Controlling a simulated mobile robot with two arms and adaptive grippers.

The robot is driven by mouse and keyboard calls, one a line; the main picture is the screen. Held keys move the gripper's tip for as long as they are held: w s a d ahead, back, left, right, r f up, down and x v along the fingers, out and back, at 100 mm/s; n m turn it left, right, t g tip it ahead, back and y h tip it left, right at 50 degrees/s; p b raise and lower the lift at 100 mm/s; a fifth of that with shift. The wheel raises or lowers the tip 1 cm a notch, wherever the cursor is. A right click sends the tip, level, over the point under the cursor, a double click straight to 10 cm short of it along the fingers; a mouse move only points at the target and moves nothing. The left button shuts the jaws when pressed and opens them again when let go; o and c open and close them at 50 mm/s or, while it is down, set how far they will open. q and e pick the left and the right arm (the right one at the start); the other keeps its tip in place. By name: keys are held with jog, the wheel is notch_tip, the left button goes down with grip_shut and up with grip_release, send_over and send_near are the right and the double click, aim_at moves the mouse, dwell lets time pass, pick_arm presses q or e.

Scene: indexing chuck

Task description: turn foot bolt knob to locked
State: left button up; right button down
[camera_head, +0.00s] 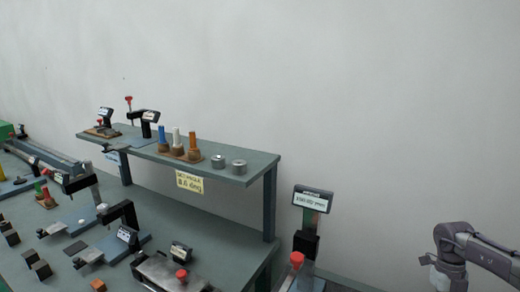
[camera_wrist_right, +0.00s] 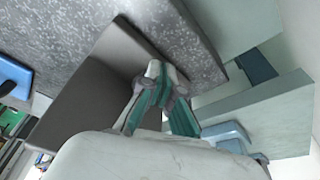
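I cannot tell for sure which part is the foot bolt knob, as the small labels are unreadable. One red knob (camera_head: 297,258) stands on a fixture at the lower middle right of the head view, below a dark sign. Another red knob (camera_head: 181,273) tops a grey block on the bench. My right arm comes in at the lower right of the head view, and its gripper is cut off there. In the right wrist view my right gripper (camera_wrist_right: 160,85) has its fingertips together, with nothing seen between them. It touches no knob that I can see. My left gripper is out of view.
A raised shelf (camera_head: 225,173) holds coloured pegs (camera_head: 177,139), metal cylinders and small fixtures. The green-grey bench (camera_head: 215,255) below carries several blocks and labelled devices. A dark sign (camera_head: 312,200) stands on a post. In the wrist view a grey block and a speckled surface lie beyond the fingers.

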jog(key=shift+d+f, duration=0.1)
jog(key=shift+f, duration=0.05)
jog(key=shift+w, duration=0.1)
notch_tip(320, 180, up, 6)
jog(key=p, duration=0.5)
jog(key=shift+w, duration=0.15)
